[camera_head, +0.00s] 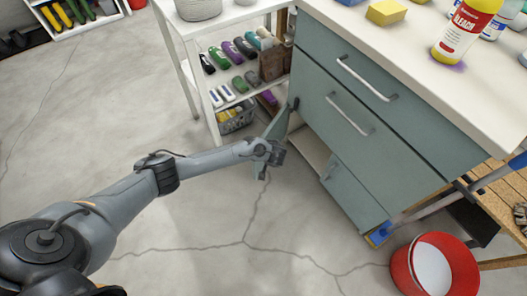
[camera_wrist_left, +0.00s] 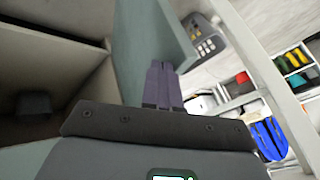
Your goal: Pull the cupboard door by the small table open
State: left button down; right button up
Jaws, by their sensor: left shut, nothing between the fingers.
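The grey-green cupboard (camera_head: 375,125) has its door (camera_head: 279,124) beside the small white table standing open, seen nearly edge-on in the head view. The door's face also shows in the wrist view (camera_wrist_left: 150,45), with the cupboard's interior (camera_wrist_left: 50,75) exposed at left. My left gripper (camera_head: 275,154) is at the door, near its free edge. In the wrist view its fingers (camera_wrist_left: 162,84) are together and empty, in front of the door's face; whether they touch it is unclear. My right gripper is in neither view.
The small white table (camera_head: 192,98) with shoes on its shelves stands left of the door. A red bucket (camera_head: 403,271) stands at the lower right.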

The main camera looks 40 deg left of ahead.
pick_arm(q)
jog(key=s+a+m+t+h+p, duration=0.1)
jog(key=a+m, duration=0.2)
jog(key=a, duration=0.9)
jog(key=shift+a+t+p, duration=0.25)
jog(key=shift+t+p, duration=0.05)
jog(key=shift+p, duration=0.05)
